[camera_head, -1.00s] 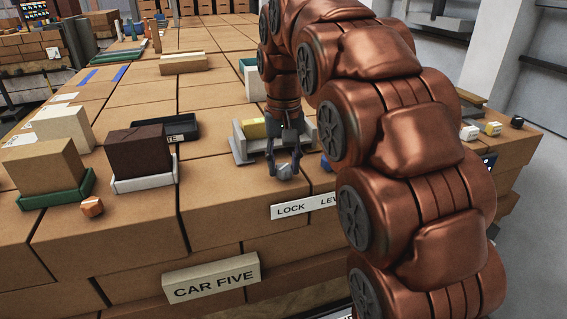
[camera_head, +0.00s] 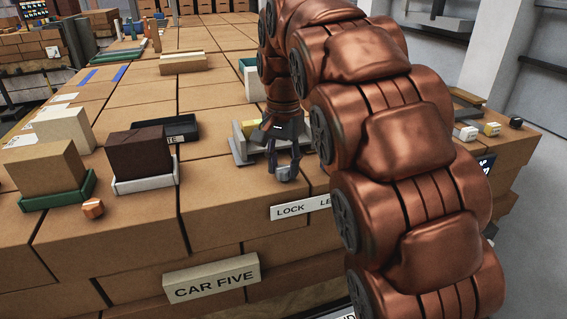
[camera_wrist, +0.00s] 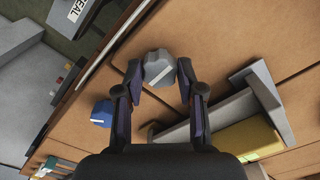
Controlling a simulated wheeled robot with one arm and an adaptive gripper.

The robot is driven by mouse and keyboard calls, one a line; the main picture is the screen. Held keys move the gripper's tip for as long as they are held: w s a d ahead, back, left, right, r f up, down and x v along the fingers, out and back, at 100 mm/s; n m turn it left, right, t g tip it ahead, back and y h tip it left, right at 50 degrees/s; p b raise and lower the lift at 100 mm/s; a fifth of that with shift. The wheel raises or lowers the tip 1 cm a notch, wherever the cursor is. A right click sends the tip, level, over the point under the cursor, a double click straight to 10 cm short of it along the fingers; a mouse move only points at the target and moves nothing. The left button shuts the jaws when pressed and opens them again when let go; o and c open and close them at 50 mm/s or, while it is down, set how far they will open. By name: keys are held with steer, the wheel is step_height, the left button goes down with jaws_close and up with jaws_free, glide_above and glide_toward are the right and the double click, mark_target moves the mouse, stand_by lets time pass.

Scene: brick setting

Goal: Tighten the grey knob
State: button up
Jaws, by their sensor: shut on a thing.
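The grey knob (camera_head: 286,173) is on the box top near its front edge, above the LOCK sign. In the wrist view the knob (camera_wrist: 158,68) is a faceted grey piece with a white mark, between the two fingertips. My gripper (camera_head: 284,166) reaches down from above and is shut on the knob; in the wrist view its fingers (camera_wrist: 160,80) stand on either side of it. The underside of the knob is hidden.
A grey tray (camera_wrist: 205,110) with a yellow block (camera_wrist: 250,138) lies close beside my gripper. A blue knob (camera_wrist: 102,113) is nearby.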

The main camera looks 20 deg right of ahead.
stand_by(0.3)
steer(key=o, duration=1.1)
steer(key=shift+o, duration=0.2)
